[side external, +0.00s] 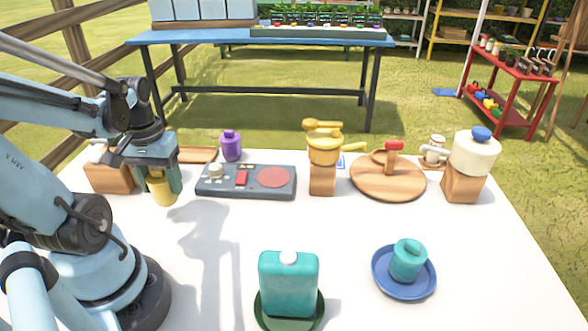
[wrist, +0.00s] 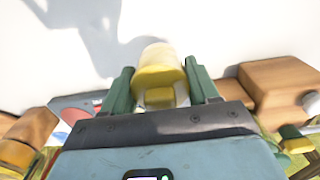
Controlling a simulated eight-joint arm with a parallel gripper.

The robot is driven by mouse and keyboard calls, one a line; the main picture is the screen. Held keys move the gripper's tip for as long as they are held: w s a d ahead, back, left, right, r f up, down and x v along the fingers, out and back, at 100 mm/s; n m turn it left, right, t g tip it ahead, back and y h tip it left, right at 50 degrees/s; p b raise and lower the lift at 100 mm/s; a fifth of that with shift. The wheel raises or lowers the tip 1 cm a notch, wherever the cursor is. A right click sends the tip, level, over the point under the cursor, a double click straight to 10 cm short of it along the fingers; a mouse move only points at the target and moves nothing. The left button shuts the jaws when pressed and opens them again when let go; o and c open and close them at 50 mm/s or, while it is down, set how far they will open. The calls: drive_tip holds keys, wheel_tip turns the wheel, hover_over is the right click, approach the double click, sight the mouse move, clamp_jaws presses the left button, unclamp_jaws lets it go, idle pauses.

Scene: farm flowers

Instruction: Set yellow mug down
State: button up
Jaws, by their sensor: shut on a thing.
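The yellow mug (side external: 162,192) is between the fingers of my gripper (side external: 160,180), at the left side of the white table (side external: 215,285). My gripper points down and is shut on the mug. The mug appears to hang above the table top, with the arm's shadow falling to its right. In the wrist view the mug (wrist: 158,68) shows a pale yellow rounded end between the two green fingers. Its handle cannot be made out clearly.
A wooden block (side external: 108,178) stands left of the mug. A grey control panel (side external: 210,187) lies to its right, with a purple bottle (side external: 231,148) behind. A teal container (side external: 288,285) and a blue plate (side external: 380,275) stand in front. The left-middle table is clear.

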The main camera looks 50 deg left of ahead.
sight(165, 196)
drive_tip(key=shift+a+f, duration=0.1)
drive_tip(key=shift+f, duration=1.95)
drive_tip(key=shift+f, duration=0.2)
drive_tip(key=o, duration=1.4)
drive_tip(key=shift+o, duration=0.2)
drive_tip(key=shift+r, duration=0.15)
drive_tip(key=shift+r, duration=5.95)
drive_tip(key=w+d+m+t, duration=0.7)
drive_tip(key=w+d+m, duration=0.2)
drive_tip(key=w+d, duration=0.4)
drive_tip(key=d, duration=0.2)
drive_tip(key=shift+w+d+f, duration=0.25)
drive_tip(key=shift+d+f, duration=0.05)
drive_tip(key=shift+f, duration=0.1)
